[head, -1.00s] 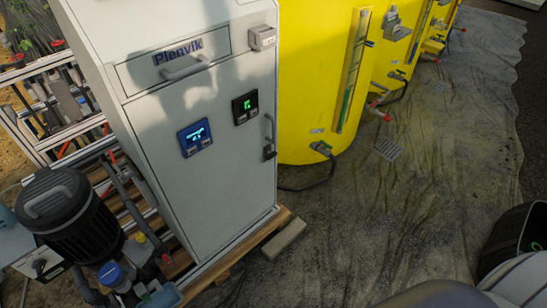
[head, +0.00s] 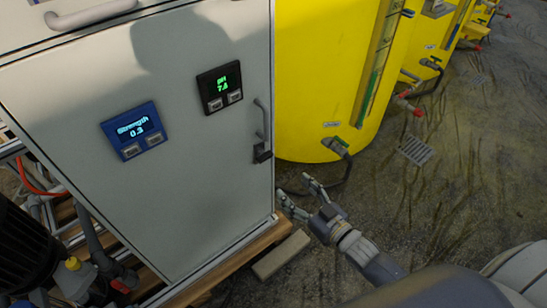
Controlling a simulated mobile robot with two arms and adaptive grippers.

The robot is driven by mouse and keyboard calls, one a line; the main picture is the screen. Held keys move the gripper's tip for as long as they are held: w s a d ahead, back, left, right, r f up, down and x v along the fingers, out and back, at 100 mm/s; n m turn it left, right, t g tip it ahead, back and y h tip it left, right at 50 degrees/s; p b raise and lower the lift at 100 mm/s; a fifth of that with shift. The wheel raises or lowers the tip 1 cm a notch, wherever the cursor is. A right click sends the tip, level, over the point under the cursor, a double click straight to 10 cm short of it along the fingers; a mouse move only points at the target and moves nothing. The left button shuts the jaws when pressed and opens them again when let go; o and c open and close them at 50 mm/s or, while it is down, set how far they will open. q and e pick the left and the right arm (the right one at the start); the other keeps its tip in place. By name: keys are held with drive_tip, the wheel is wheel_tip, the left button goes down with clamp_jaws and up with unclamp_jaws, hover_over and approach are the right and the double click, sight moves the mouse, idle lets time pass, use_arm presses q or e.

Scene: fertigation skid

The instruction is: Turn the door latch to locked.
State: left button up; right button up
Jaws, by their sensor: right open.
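The grey cabinet door (head: 190,190) is shut flush in its frame. The dark door latch (head: 262,153) is a small block near the door's right edge, just below a grey vertical handle (head: 260,118). Its exact turn is too small to tell. My right gripper (head: 292,187) is open and empty, to the right of and below the latch, apart from it. Its fingers point up and left towards the cabinet's right edge. My left gripper is out of view.
A blue Strength display (head: 132,131) reads 0.3 and a black pH display (head: 220,88) sits beside it. A yellow tank (head: 315,80) with a valve and hose (head: 338,150) stands close behind my right gripper. A grey block (head: 281,254) lies by the wooden pallet.

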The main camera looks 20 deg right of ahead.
sight(267, 159)
drive_tip(key=shift+t+y, duration=0.3)
drive_tip(key=x, duration=0.3)
drive_tip(key=r+b+x, duration=0.1)
drive_tip(key=x, duration=0.6)
drive_tip(key=shift+w+a+r+b, duration=0.15)
drive_tip(key=shift+w+r+b, duration=0.05)
drive_tip(key=shift+r+b, duration=0.2)
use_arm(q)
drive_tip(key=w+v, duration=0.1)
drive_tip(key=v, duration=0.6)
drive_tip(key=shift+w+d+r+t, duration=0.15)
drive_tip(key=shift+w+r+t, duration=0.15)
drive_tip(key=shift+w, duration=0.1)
use_arm(e)
drive_tip(key=shift+w+a, duration=0.2)
drive_tip(key=shift+w, duration=0.3)
drive_tip(key=c, duration=1.1)
